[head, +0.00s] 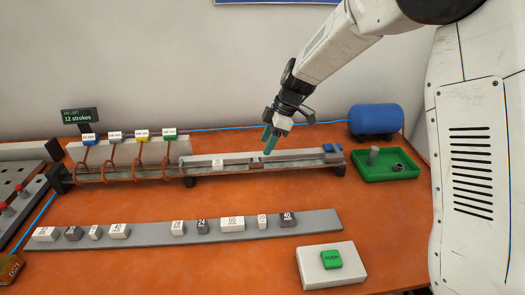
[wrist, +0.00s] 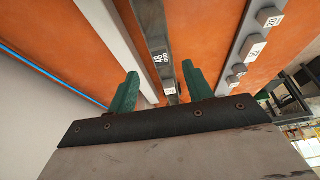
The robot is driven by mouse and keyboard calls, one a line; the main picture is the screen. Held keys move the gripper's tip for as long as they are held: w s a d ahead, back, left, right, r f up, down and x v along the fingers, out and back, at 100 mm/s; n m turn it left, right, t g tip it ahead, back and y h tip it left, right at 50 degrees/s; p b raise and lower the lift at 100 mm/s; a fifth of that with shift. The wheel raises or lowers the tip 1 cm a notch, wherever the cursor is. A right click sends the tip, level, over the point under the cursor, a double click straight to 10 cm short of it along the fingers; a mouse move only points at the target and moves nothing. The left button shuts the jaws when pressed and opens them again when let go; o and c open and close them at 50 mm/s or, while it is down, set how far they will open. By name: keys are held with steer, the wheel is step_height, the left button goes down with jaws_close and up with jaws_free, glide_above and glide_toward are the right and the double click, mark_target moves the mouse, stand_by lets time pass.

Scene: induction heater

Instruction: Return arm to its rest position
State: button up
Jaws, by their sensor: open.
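My gripper (head: 268,142) hangs above the long grey channel (head: 300,163), toward its right half, with its green fingers pointing down. In the wrist view my gripper (wrist: 160,80) has its two green fingers apart, with nothing held between them. A dark block labelled 48 (wrist: 160,56) lies in the channel beyond the fingertips, and a lighter block (wrist: 169,91) lies near it. In the head view, a light block (head: 217,162) and a dark block (head: 257,161) sit in the channel. My arm reaches in from the upper right.
Copper coils (head: 108,160) with coloured labels surround the channel's left part. A grey strip (head: 150,232) holds several numbered blocks. A green PUSH button (head: 331,259), green tray (head: 395,172) and blue tank (head: 376,119) are at right. A display (head: 79,116) reads 12 strokes. Orange tabletop is clear between channel and strip.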

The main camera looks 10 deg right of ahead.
steer(key=shift+d+r, duration=0.2)
steer(key=shift+r, duration=0.3)
steer(key=s+d+r+m+h, duration=0.1)
steer(key=s+d+r+m, duration=0.3)
steer(key=s, duration=0.8)
steer(key=s+d+r+m+t+h, duration=0.1)
steer(key=s+d+r+m, duration=0.3)
steer(key=s, duration=0.9)
steer(key=s+d+r+m+h, duration=0.2)
steer(key=s+d+r+m, duration=0.2)
steer(key=s+d+m, duration=0.5)
steer(key=s+m, duration=0.1)
steer(key=s, duration=0.3)
steer(key=shift+s+d+r+h, duration=0.15)
steer(key=shift+s+d+h, duration=0.05)
steer(key=shift+d+h, duration=0.15)
